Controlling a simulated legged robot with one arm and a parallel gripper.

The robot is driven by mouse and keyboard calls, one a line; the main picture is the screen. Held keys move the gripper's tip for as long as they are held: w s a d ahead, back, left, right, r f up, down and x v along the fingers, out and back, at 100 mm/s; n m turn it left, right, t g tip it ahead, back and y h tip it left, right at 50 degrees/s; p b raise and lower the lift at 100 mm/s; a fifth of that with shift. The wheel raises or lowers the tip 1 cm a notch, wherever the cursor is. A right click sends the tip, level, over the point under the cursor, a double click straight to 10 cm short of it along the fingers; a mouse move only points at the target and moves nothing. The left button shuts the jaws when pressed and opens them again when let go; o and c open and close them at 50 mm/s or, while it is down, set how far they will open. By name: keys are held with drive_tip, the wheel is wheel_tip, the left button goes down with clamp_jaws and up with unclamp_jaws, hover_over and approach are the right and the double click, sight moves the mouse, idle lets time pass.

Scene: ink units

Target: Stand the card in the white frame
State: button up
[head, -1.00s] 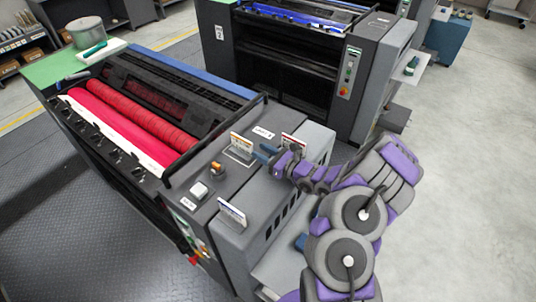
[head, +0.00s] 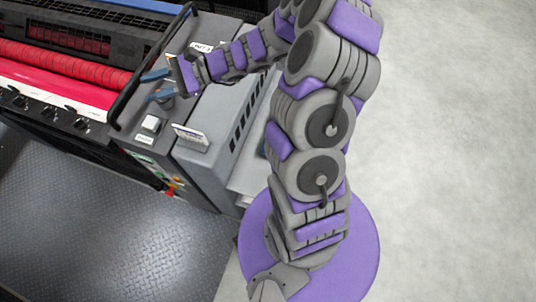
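The other two cards seen earlier are hidden behind my arm or too small to make out.
A white push button (head: 152,123) and a dark knob (head: 166,101) are on the panel near my gripper. A black rail (head: 140,75) and red rollers (head: 70,66) lie to the left. The floor at right (head: 450,150) is clear.

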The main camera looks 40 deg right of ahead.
drive_tip(key=s+a+r+n+g+h, duration=0.25)
drive_tip(key=s+n+g, duration=0.2)
drive_tip(key=s, duration=0.45)
drive_tip(key=s+a+r+n+g+h, duration=0.1)
drive_tip(key=s+a+n+g+h, duration=0.25)
drive_tip(key=s+n, duration=0.45)
drive_tip(key=s+d+n+t+h, duration=0.1)
drive_tip(key=s+d+n+h, duration=0.2)
drive_tip(key=s+d+h, duration=0.8)
drive_tip(key=s+d, duration=0.5)
drive_tip(key=shift+d+f, duration=0.3)
drive_tip(key=shift+d, duration=0.1)
drive_tip(key=shift+s+n, duration=0.1)
drive_tip(key=shift+n, duration=0.15)
